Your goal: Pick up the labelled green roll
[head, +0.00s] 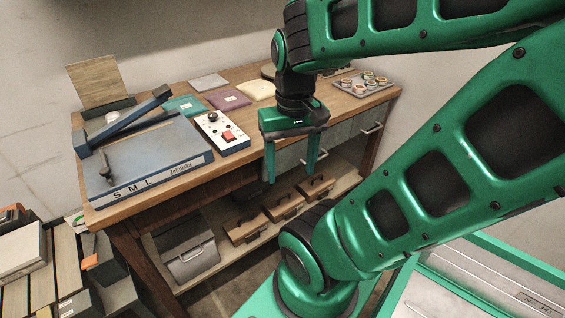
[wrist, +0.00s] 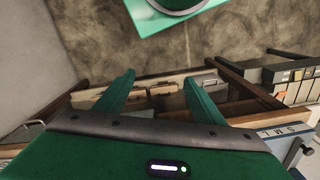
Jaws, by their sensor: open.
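A grey tray (head: 345,88) at the far right end of the wooden table holds several small rolls (head: 369,76). They are too small to tell which is green or carries a label. My gripper (head: 290,178) is open and empty, its fingers pointing down in front of the table's front edge, left of the tray and nearer to me. In the wrist view my open fingers (wrist: 159,78) have nothing between them, and no roll shows there.
Coloured packets (head: 228,99) lie behind. A lower shelf holds wooden boxes (head: 245,224). Books (head: 25,255) are stacked at lower left.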

